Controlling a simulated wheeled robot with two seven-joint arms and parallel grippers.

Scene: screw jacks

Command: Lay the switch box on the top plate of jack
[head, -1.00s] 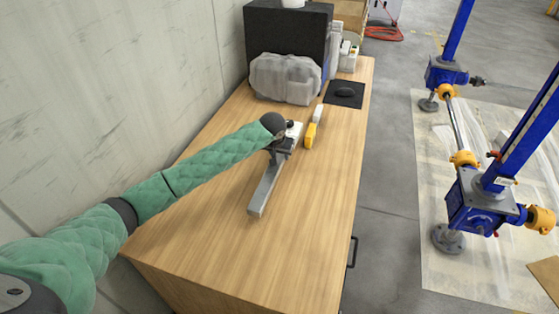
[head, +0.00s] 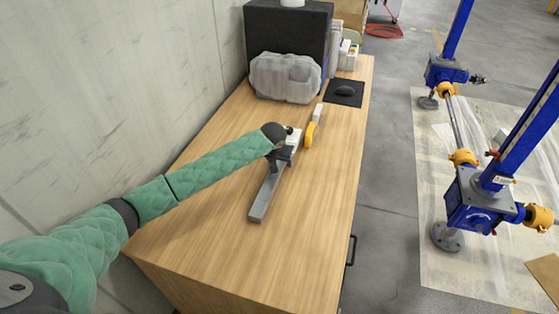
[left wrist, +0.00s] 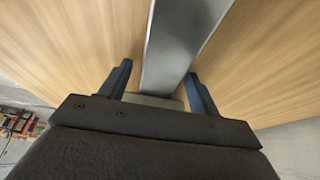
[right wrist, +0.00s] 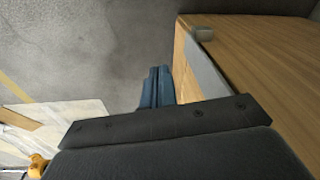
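My left gripper (head: 280,157) hangs over the far part of a long grey bar (head: 262,198) on the wooden table. In the left wrist view, its fingers (left wrist: 161,88) are apart, with the bar (left wrist: 178,45) running between and below them. A pale block (left wrist: 152,100) shows low between the fingers; I cannot tell if they touch it. A white box (head: 295,137) lies just behind the gripper, partly hidden; I cannot tell for sure whether it is the switch box. Blue screw jacks stand at right, a near jack (head: 468,203) and a far jack (head: 443,72). My right gripper (right wrist: 157,88) is shut and empty over the floor.
A yellow round-edged object (head: 310,134) and a small white piece (head: 317,112) lie beyond the gripper. A grey cased bundle (head: 285,78), a black mat (head: 344,93) and white boxes (head: 347,58) stand farther back. The table's near part is clear. A wall borders its left side.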

